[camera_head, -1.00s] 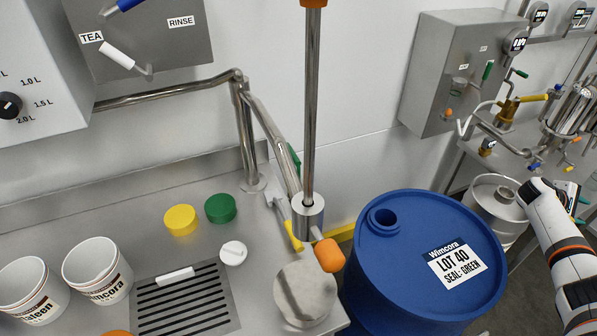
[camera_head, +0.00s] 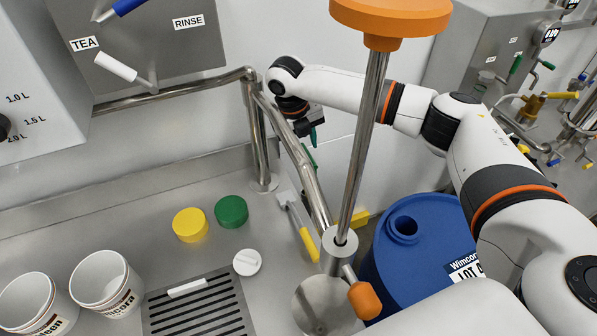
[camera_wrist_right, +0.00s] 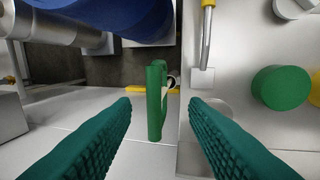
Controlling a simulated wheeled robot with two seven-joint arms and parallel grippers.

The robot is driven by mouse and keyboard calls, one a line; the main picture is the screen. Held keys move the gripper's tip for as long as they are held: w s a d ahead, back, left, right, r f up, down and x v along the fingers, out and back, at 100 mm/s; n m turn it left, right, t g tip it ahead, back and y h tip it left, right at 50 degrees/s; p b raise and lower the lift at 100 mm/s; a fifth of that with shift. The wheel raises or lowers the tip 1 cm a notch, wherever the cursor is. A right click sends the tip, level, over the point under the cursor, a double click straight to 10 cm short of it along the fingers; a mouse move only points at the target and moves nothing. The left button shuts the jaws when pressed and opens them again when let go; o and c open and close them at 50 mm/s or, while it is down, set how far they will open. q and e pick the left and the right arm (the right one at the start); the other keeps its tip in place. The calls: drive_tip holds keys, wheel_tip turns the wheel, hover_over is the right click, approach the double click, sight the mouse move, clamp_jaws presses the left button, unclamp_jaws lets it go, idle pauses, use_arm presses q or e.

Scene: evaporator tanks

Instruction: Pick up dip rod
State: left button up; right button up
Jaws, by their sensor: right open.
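A green upright handle (camera_wrist_right: 157,100), which may be the dip rod's, stands between and beyond the fingertips in the right wrist view. In the head view only a sliver of green (camera_head: 310,156) shows behind the bent steel pipe, so its lower part is hidden. My right gripper (camera_wrist_right: 160,103) is open, with green ridged fingers on either side of the handle's line and apart from it. In the head view my right gripper (camera_head: 313,136) points down just above that green sliver, behind the pipe. My left gripper is not in view.
The bent steel pipe (camera_head: 300,165) and a tall orange-topped steel rod (camera_head: 362,150) stand close by. A blue drum (camera_head: 385,270) is to the right. A yellow-handled tool (camera_head: 305,240), yellow lid (camera_head: 190,224), green lid (camera_head: 231,211) and white cups (camera_head: 105,280) are on the counter.

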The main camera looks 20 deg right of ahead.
sight(310, 158)
drive_tip(key=f, duration=0.2)
drive_tip(key=d+f, duration=0.1)
drive_tip(key=f, duration=0.1)
drive_tip(key=d+f+p, duration=0.1)
drive_tip(key=f, duration=0.2)
drive_tip(key=shift+s, duration=0.1)
clamp_jaws()
